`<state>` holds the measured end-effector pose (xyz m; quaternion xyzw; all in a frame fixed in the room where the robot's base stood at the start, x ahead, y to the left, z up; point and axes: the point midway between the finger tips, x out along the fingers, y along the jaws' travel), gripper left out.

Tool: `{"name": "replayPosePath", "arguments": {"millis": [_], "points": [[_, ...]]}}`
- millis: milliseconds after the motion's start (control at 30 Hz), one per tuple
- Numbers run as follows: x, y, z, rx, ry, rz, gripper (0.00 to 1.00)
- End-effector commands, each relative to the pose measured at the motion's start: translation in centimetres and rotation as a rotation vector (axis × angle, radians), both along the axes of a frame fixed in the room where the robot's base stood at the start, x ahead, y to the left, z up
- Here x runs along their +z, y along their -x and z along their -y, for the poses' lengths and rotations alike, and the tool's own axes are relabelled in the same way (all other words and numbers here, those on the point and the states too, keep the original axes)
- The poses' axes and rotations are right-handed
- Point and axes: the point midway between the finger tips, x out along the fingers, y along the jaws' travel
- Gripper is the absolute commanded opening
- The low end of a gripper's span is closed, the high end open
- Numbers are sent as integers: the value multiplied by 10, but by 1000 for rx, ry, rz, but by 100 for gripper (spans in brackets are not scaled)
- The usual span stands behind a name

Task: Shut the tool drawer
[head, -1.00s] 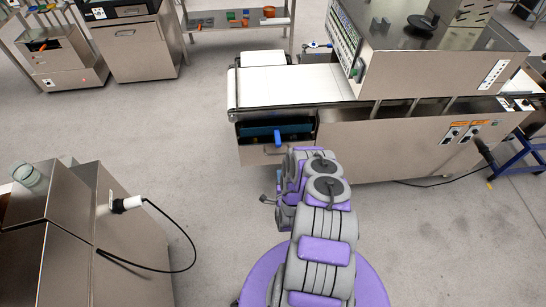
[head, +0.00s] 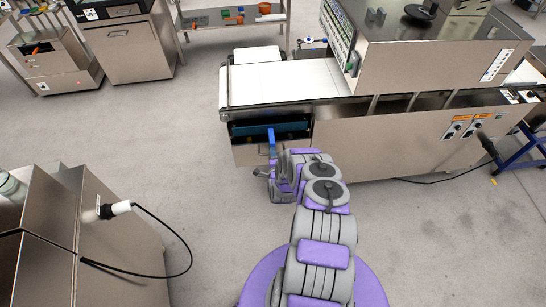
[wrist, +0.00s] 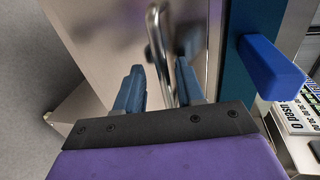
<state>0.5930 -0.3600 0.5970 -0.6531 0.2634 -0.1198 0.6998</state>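The tool drawer (head: 250,154) is in the steel machine, below the left end of the white conveyor. It stands open, with its dark inside and teal lining showing from above. A blue piece (head: 271,143) sticks up at its front edge; a blue block also shows at right in the wrist view (wrist: 270,66). My gripper (wrist: 160,82) faces the steel front panel, its two blue-grey fingers apart. The curved metal handle (wrist: 157,40) shows ahead of and between the fingers; I cannot tell if they touch it. In the head view my arm hides the fingertips.
The white conveyor (head: 285,78) lies above the drawer. A steel cabinet (head: 105,235) with a white plug and black cable stands at the lower left. A shelf (head: 230,17) with coloured bins is at the back. The grey floor left of the drawer is clear.

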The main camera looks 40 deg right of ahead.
Motion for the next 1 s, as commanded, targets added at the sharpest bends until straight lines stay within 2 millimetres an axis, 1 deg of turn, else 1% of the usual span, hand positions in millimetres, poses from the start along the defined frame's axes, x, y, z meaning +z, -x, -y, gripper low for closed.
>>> {"name": "replayPosePath", "arguments": {"millis": [100,267,500,667,1000], "points": [[2,-2,-5,4,6,0,38],[1,-1,-2,3,1,-1,38],[-4,-1,3,2,-11,-3,15],[-2,-1,2,1,-6,-3,0],[-2,-1,-2,5,-4,-5,0]]}}
